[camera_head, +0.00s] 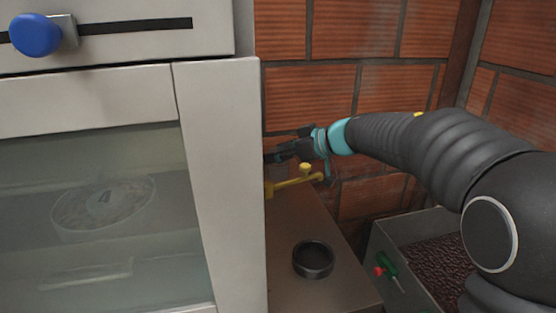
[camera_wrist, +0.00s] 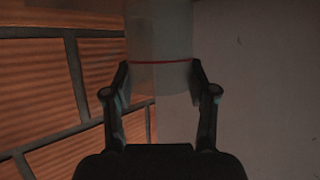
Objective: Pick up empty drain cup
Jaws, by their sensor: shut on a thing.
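In the wrist view, a pale translucent cup (camera_wrist: 158,40) with a thin red line around it stands between the two fingers of my gripper (camera_wrist: 158,78). The fingers are closed on its sides. The cup's top runs out of the picture. In the head view, my gripper (camera_head: 280,154) reaches in beside the white cabinet's right edge, above the brown ledge. The cup does not show there; the cabinet seems to hide it.
The white cabinet (camera_head: 222,180) fills the left. A yellow tap or lever (camera_head: 293,183) sits just below my gripper. A dark round dish (camera_head: 313,272) rests on the brown ledge (camera_head: 290,235). A grey bin (camera_head: 378,250) of dark granules stands right. A brick wall (camera_head: 350,35) closes the back.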

